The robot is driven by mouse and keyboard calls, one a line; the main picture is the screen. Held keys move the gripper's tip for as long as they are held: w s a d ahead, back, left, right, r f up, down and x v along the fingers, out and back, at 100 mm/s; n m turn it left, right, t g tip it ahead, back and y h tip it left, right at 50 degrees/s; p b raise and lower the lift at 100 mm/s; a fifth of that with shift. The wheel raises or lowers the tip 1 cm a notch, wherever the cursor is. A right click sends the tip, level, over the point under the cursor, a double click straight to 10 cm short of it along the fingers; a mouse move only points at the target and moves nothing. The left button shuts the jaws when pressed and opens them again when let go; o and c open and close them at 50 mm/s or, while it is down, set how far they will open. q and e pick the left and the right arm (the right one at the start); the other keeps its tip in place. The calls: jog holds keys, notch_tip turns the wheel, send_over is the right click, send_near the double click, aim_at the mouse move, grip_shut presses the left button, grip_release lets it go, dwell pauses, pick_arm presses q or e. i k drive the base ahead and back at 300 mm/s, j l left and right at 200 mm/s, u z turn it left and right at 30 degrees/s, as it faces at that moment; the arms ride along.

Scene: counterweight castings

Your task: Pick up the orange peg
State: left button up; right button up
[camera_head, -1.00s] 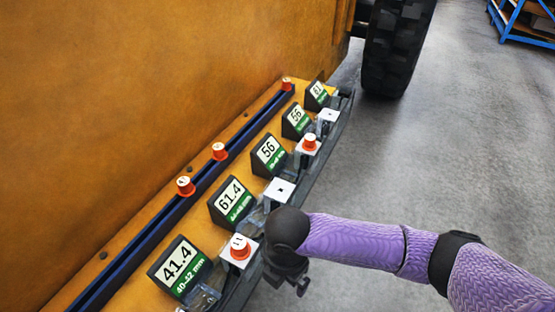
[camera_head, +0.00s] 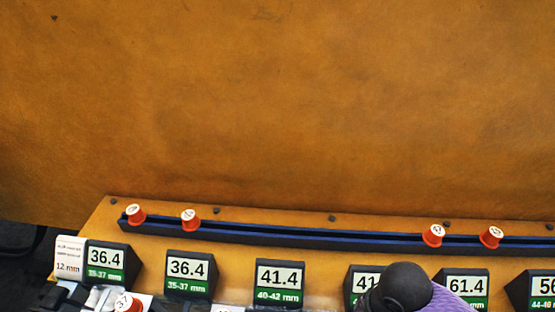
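Several orange pegs with white numbered tops are in view. Two stand at the left part of the dark blue rail (camera_head: 300,236): one orange peg (camera_head: 136,215) near its end and another orange peg (camera_head: 190,220) beside it. Two more, an orange peg (camera_head: 433,236) and an orange peg (camera_head: 491,237), stand on the rail at the right. Another orange peg (camera_head: 127,303) is at the bottom left edge, partly cut off. A purple arm of mine with a dark rounded joint shows at the bottom right; its gripper is out of frame. My other gripper is not visible.
Black wedge blocks with labels, such as the 36.4 block (camera_head: 188,277) and the 41.4 block (camera_head: 279,286), line the front of the orange ledge (camera_head: 235,256). A large orange wall (camera_head: 280,110) rises behind the rail. A white 12 mm card (camera_head: 69,257) stands at the left.

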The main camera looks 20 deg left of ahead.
aim_at(136, 217)
jog(key=u, duration=1.85)
